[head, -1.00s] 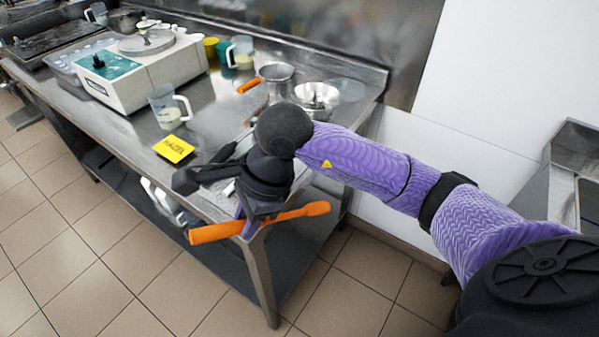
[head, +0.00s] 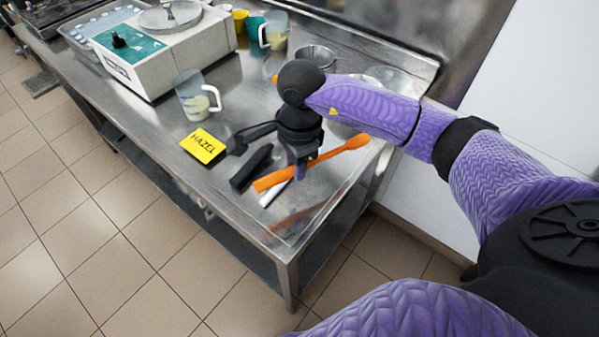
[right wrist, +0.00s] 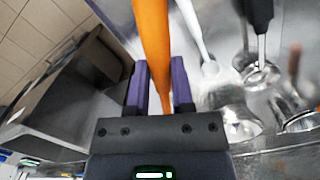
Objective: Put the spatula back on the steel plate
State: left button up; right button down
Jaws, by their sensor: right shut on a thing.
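The orange spatula (head: 338,153) is long and thin and lies across my right gripper (head: 299,172) in the head view. The gripper is shut on it and holds it near the front corner of the steel table. In the right wrist view the spatula (right wrist: 151,40) runs between the two purple fingers (right wrist: 160,92). A round shiny steel dish (head: 392,80) shows behind my right forearm; I cannot tell for certain that it is the steel plate. My left gripper is out of view.
On the steel table (head: 150,135) are a yellow HAZEL card (head: 204,146), a clear jug (head: 193,100), a steel cup (head: 315,57) and a white machine (head: 150,50). A black-handled tool (head: 251,168) lies by the gripper. The table's front edge is close.

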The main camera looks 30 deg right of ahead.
aim_at(297, 199)
jog(key=f, duration=0.2)
jog(key=f+b, duration=0.1)
jog(key=f, duration=0.5)
jog(key=shift+s+f, duration=0.2)
jog(key=shift+s, duration=0.1)
jog(key=c, duration=0.9)
grip_release()
jog(key=shift+f+b, duration=0.15)
jog(key=shift+b, duration=0.2)
jog(key=shift+c, duration=0.2)
jog(key=o, duration=0.5)
jog(key=shift+c, duration=0.2)
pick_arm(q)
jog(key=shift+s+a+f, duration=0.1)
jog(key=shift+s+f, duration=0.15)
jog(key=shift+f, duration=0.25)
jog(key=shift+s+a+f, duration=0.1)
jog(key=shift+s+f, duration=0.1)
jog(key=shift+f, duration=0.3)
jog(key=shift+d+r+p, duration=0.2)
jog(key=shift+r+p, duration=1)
pick_arm(e)
jog(key=r, duration=1.2)
jog(key=shift+d+r, duration=0.2)
jog(key=shift+d, duration=0.15)
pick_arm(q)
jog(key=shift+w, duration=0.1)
